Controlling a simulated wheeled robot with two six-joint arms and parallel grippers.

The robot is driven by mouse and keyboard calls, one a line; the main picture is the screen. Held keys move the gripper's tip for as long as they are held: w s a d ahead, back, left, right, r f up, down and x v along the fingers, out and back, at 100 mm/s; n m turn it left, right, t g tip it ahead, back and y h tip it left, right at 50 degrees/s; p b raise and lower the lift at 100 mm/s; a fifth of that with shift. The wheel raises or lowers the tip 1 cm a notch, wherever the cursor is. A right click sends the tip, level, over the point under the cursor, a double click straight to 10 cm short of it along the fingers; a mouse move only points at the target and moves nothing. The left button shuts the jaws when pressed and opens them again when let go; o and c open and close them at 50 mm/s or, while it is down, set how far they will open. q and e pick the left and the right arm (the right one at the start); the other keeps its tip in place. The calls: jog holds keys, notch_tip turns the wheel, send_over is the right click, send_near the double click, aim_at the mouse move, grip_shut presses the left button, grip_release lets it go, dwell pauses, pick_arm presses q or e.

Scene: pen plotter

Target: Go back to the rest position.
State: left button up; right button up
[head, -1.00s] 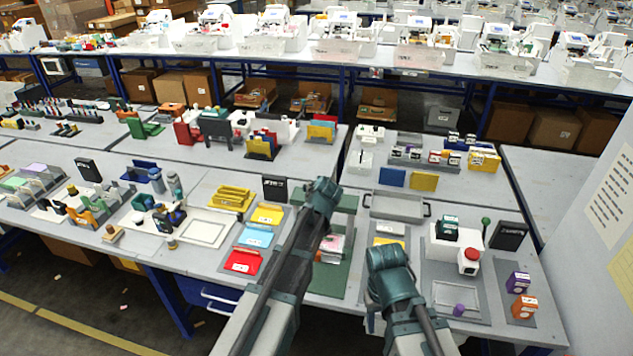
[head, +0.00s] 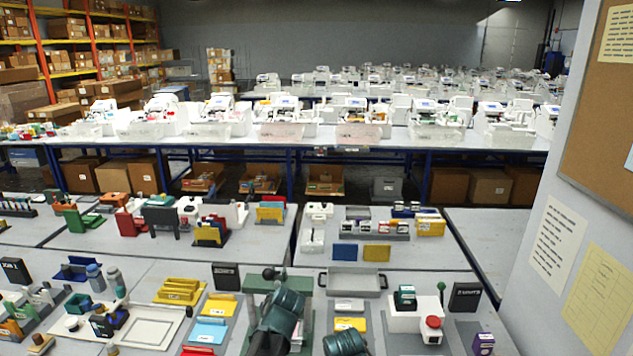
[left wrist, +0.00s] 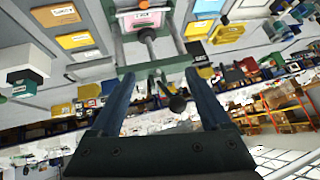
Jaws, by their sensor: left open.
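My left gripper (left wrist: 158,76) is open in the left wrist view, its two dark fingers apart with nothing held between them. Beyond the fingers is a green frame (left wrist: 185,62) with a dark knob (left wrist: 178,104) and a pink labelled card (left wrist: 140,20). I cannot tell how near the fingers are to it. In the head view my left arm (head: 284,314) comes up from the bottom and partly covers the green frame (head: 305,283). A teal joint of my right arm (head: 345,342) shows at the bottom edge. My right gripper is out of view.
A grey tray (head: 357,293) stands on the bench behind the arms. Yellow, blue and red cards lie to the left, including a blue one (head: 212,331). A red-topped device (head: 432,324) is to the right. A notice board wall (head: 560,210) bounds the right side.

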pick_arm(q)
jog(key=s+d+f+m+g+b, duration=0.1)
jog(key=s+d+f+g+b, duration=0.1)
jog(key=s+f, duration=0.3)
jog(key=s+d+f+m+g+h+b, duration=0.1)
jog(key=s+f, duration=0.5)
jog(key=s, duration=0.6)
jog(key=s+d+f+m+g+b, duration=0.2)
jog(key=s+d+f+g+b, duration=0.2)
jog(key=s, duration=0.4)
notch_tip(320, 180, down, 2)
jog(key=shift+s+f+g+h+b, duration=0.15)
jog(key=shift+g+h+b, duration=0.25)
jog(key=shift+b, duration=0.85)
pick_arm(e)
notch_tip(320, 180, down, 12)
jog(key=shift+r, duration=0.2)
